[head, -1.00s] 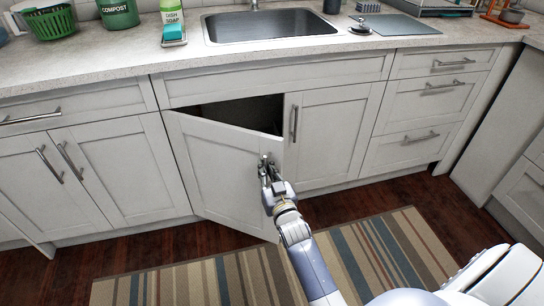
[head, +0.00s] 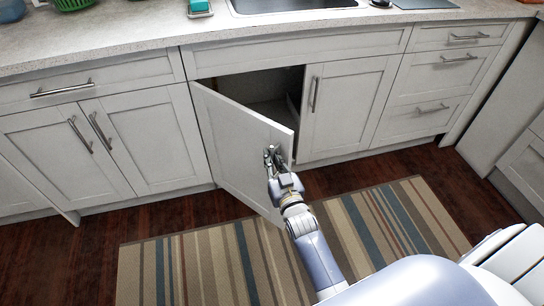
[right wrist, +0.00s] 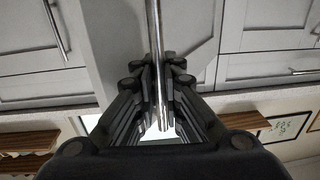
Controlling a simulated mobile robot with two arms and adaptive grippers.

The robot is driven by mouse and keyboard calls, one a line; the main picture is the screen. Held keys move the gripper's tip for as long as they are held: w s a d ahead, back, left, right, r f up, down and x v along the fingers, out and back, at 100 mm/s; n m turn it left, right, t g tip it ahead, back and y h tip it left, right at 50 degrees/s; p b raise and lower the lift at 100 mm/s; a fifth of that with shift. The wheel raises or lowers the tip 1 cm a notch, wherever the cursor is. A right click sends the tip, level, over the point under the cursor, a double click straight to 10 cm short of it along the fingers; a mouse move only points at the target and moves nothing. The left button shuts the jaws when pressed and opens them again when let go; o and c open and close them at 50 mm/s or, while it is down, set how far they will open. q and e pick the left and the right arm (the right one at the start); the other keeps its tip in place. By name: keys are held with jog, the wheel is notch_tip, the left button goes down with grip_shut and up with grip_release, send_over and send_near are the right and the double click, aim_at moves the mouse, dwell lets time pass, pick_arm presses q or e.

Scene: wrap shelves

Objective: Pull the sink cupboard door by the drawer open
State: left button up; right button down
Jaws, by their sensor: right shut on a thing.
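The left sink cupboard door (head: 235,140) is white, hinged at its left edge, and stands partly open, swung out toward me. Its metal bar handle shows upright in the right wrist view (right wrist: 155,60). My right gripper (head: 272,158) is at the door's free edge; in the right wrist view its fingers (right wrist: 155,100) are shut around the handle. The dark inside of the cupboard (head: 268,95) shows above and behind the door. The right sink cupboard door (head: 345,105) is closed. My left gripper is not in view.
A striped rug (head: 200,268) lies on the dark wood floor below the door. A closed drawer (head: 85,82) and double doors are at the left. A stack of closed drawers (head: 440,75) is at the right. The sink (head: 290,8) is above, in the counter.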

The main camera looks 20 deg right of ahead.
jog(key=shift+s+d+f, duration=0.15)
jog(key=shift+s+f, duration=0.05)
jog(key=shift+f, duration=0.05)
jog(key=c, duration=1.7)
grip_release()
jog(key=shift+s, duration=0.1)
jog(key=shift+r, duration=0.15)
jog(key=s+a, duration=0.1)
jog(key=s, duration=1.1)
